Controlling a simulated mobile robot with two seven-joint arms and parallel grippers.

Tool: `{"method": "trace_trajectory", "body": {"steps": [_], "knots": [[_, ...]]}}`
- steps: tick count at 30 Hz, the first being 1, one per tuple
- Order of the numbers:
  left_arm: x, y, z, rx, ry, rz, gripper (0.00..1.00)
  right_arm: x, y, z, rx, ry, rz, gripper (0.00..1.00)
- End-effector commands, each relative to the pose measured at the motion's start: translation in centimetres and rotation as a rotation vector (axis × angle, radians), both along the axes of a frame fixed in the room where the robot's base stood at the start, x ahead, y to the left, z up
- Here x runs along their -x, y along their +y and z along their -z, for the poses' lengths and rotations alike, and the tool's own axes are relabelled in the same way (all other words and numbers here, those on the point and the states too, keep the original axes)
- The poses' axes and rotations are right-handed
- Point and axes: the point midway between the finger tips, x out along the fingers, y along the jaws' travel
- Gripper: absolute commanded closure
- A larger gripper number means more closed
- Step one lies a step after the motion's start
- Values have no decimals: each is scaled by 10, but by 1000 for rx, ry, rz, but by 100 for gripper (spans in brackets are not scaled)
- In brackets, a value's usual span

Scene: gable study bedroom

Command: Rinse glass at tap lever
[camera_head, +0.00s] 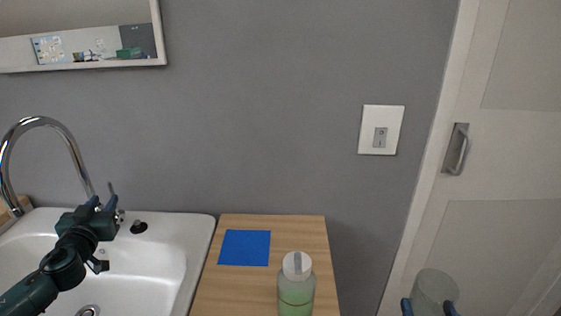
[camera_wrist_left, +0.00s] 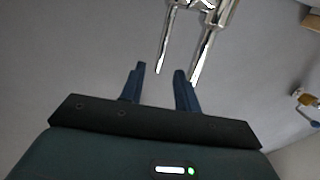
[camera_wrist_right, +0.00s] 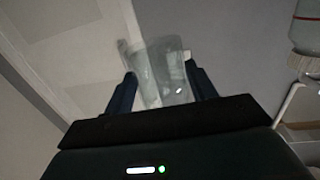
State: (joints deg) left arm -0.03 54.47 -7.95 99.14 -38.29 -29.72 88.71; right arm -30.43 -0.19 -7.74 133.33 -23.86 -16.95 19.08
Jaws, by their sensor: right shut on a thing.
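The chrome tap (camera_head: 48,122) arches over the white sink (camera_head: 150,225) at the left. Its small lever (camera_head: 112,188) stands right beside my left gripper (camera_head: 103,203). In the left wrist view my left gripper (camera_wrist_left: 158,72) has its fingers apart with nothing between them. Chrome tap parts (camera_wrist_left: 208,45) show beyond its tips; I cannot tell if they touch. My right gripper (camera_head: 428,306) is shut on the clear glass (camera_head: 434,286) at the lower right, away from the sink. The glass also shows between the fingers in the right wrist view (camera_wrist_right: 162,72).
A wooden counter (camera_head: 232,290) right of the sink holds a flat blue square (camera_head: 245,248) and a bottle of green liquid (camera_head: 296,290). A white door (camera_head: 510,190) with a handle (camera_head: 458,150) is at the right.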

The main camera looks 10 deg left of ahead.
Motion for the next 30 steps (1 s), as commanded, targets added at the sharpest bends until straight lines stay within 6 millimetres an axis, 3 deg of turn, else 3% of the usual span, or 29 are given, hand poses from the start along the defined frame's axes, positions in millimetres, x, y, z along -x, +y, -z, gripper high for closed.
{"method": "trace_trajectory", "body": {"steps": [9,15,28,30], "knots": [[-47,15,-3,0,-2,-2,68,0,0,-6,0,-2,0,72],[-67,22,-1,0,-1,-2,68,0,0,-7,0,-2,0,72],[-75,23,0,0,1,1,68,0,0,-7,0,-2,0,72],[-75,24,0,0,1,0,72,0,0,-7,0,-2,0,72]]}}
